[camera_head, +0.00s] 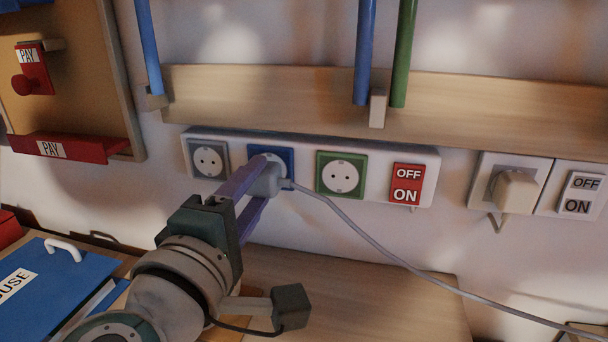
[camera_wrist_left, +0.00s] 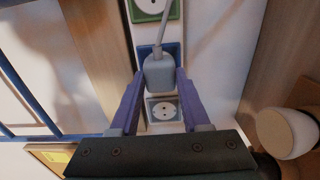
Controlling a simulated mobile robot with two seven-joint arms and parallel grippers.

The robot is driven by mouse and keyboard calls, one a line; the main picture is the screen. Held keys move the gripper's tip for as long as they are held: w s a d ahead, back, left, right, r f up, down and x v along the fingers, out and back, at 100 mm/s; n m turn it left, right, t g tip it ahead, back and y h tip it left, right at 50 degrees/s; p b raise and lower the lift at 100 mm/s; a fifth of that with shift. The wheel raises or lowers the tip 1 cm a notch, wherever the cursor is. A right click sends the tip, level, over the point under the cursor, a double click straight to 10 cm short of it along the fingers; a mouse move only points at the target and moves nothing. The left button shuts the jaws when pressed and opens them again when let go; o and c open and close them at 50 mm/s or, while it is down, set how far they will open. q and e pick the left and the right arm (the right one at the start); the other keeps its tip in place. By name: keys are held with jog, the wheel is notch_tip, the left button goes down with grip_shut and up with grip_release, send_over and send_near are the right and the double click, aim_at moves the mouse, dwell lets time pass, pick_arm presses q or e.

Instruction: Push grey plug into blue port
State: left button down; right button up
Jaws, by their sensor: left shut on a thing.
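The grey plug (camera_head: 264,184) is between the purple fingers of my left gripper (camera_head: 256,192), which is shut on it. The plug is at the blue port (camera_head: 284,157), covering much of its face. Whether its pins are fully seated cannot be told. In the left wrist view the plug (camera_wrist_left: 158,73) sits between the two fingertips (camera_wrist_left: 158,82), over the blue port (camera_wrist_left: 174,50), with its cord leading away from the fingers. The cord (camera_head: 375,259) runs right and down in the head view. My right gripper is not in view.
The white strip (camera_head: 302,189) also holds a grey port (camera_head: 208,158), a green port (camera_head: 341,175) and a red OFF/ON switch (camera_head: 407,184). A cream plug (camera_head: 515,191) sits in a socket at the right.

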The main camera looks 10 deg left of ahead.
pick_arm(q)
jog(key=shift+w, duration=0.5)
dwell(0.4)
jog(key=shift+c, duration=1.5)
grip_release()
jog(key=s, duration=1)
jog(key=shift+a, duration=0.15)
